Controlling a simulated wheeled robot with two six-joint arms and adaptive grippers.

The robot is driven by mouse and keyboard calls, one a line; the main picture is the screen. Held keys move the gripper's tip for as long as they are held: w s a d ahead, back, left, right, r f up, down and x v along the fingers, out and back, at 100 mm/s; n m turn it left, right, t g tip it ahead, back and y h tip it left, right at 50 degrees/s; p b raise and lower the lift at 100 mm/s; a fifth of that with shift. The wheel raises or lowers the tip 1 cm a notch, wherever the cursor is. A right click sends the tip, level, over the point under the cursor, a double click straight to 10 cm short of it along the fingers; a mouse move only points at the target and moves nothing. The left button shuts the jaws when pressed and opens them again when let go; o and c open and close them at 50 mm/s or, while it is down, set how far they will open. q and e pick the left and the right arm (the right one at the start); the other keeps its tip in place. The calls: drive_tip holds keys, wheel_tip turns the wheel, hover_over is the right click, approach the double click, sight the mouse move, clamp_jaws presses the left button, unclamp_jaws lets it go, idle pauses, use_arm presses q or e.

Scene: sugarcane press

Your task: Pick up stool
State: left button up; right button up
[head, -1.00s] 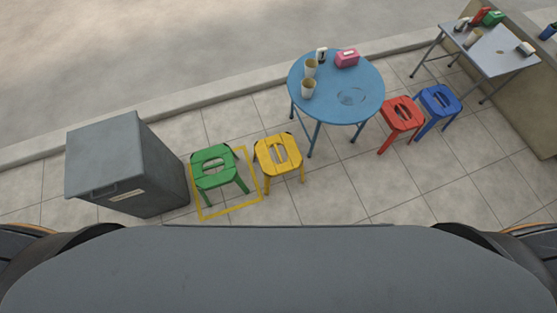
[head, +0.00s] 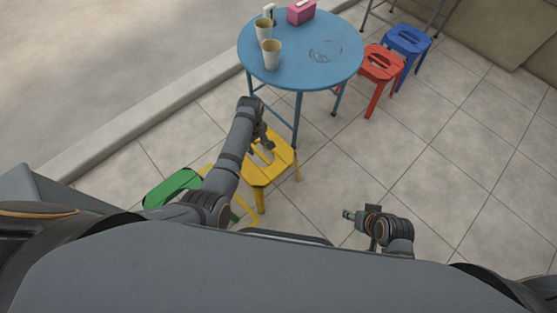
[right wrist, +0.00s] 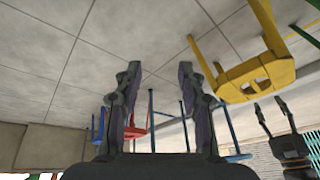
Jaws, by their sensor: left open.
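In the head view a yellow stool (head: 282,165) stands upright on the tiled floor, and a green stool (head: 170,187) is partly hidden by my left arm. A red stool (head: 381,64) and a blue stool (head: 407,41) stand right of the table. My left gripper (head: 264,147) is open over the yellow stool's seat; in the right wrist view it (right wrist: 270,104) is apart from the yellow stool (right wrist: 258,76). My right gripper (head: 347,214) is low at the right in the head view. Its two fingers (right wrist: 158,75) are apart and empty in the right wrist view.
A round blue table (head: 300,62) with cups (head: 271,54) and a pink box (head: 301,11) stands beyond the yellow stool. Bare tiles lie at the right.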

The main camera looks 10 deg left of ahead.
sight(260, 154)
use_arm(q)
drive_tip(key=shift+w+d+r, duration=0.35)
drive_tip(key=shift+w+r, duration=0.05)
drive_tip(key=shift+w, duration=0.05)
drive_tip(key=shift+f, duration=0.2)
wheel_tip(260, 154, down, 3)
drive_tip(key=shift+r+b, duration=0.1)
drive_tip(key=shift+b, duration=0.75)
wheel_tip(260, 154, down, 2)
drive_tip(key=shift+b, duration=0.5)
use_arm(e)
drive_tip(key=w+r+t, duration=0.5)
drive_tip(key=w+t, duration=0.1)
drive_tip(key=w, duration=0.3)
drive_tip(key=shift+r, duration=0.35)
